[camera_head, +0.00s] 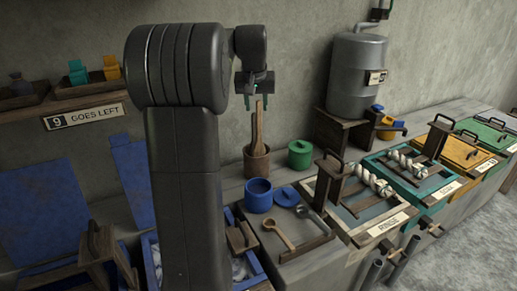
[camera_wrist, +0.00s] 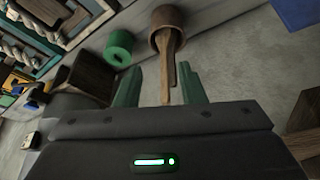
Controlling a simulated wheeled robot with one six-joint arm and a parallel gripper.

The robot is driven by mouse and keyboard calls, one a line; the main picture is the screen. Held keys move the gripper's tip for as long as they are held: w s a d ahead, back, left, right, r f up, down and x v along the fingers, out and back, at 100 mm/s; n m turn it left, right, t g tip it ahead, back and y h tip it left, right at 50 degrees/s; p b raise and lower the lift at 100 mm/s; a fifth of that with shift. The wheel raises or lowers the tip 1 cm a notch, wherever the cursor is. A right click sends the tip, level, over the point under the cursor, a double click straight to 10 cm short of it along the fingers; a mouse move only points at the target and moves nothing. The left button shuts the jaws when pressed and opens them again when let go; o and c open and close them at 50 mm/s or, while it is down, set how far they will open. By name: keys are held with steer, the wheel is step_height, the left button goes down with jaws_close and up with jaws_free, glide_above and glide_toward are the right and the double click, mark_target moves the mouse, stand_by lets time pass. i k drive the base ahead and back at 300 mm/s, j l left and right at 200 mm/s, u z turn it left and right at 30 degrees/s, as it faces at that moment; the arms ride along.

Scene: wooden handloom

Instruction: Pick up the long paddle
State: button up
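The long paddle (camera_head: 259,122) is a pale wooden stick standing upright in a brown wooden pot (camera_head: 257,165). In the wrist view, the paddle (camera_wrist: 167,85) reaches toward the gap between the two fingers (camera_wrist: 160,88), with visible space on each side. The wooden pot (camera_wrist: 165,18) lies beyond the fingertips.
A green lidded jar (camera_head: 300,154) stands right of the pot, and a blue pot (camera_head: 258,195) in front. A wooden spoon (camera_head: 279,234) lies on a grey tray. A metal tank (camera_head: 356,75) stands on a wooden stand at the back right. The wall is close behind.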

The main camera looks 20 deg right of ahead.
mark_target(260, 150)
steer(key=l+u, duration=0.25)
steer(key=l, duration=0.3)
steer(key=l+u, duration=0.25)
steer(key=l, duration=0.25)
steer(key=k+l+u, duration=0.25)
steer(key=l, duration=0.25)
steer(key=l+u, duration=0.25)
steer(key=l, duration=0.25)
steer(key=k, duration=0.05)
